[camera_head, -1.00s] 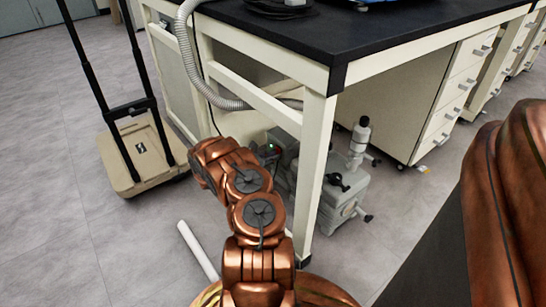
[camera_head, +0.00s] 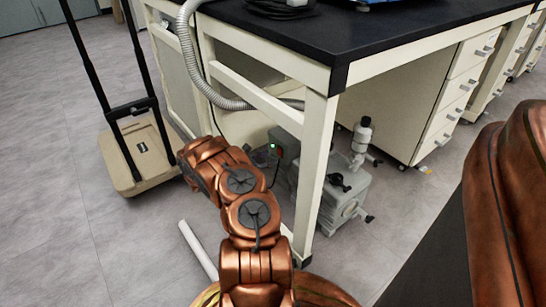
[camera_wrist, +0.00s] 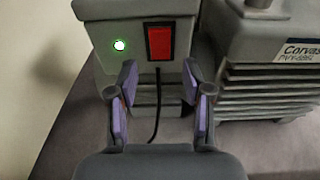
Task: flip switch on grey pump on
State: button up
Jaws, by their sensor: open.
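The grey pump (camera_head: 338,200) sits on the floor under the bench, partly hidden by a bench leg and my arm. In the wrist view its end box (camera_wrist: 100,40) carries a red rocker switch (camera_wrist: 160,42) and a lit green light (camera_wrist: 120,45) to its left. The switch also shows small in the head view (camera_head: 278,152). My gripper (camera_wrist: 160,105) is open and empty in the wrist view, its fingers spread below the switch and pointing toward the box. I see no clear contact. In the head view the gripper is mostly hidden behind my arm.
The bench leg (camera_head: 314,170) stands close right of my arm, with a lower rail (camera_head: 250,90) above. A hose (camera_head: 185,50) hangs at the bench's left. A cart (camera_head: 140,155) stands left. A white tube (camera_head: 198,250) lies on the floor. A black cord (camera_wrist: 157,105) hangs below the switch.

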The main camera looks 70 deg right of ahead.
jog(key=v, duration=0.8)
jog(key=shift+w+a, duration=0.15)
jog(key=shift+a, duration=0.1)
jog(key=shift+r, duration=0.1)
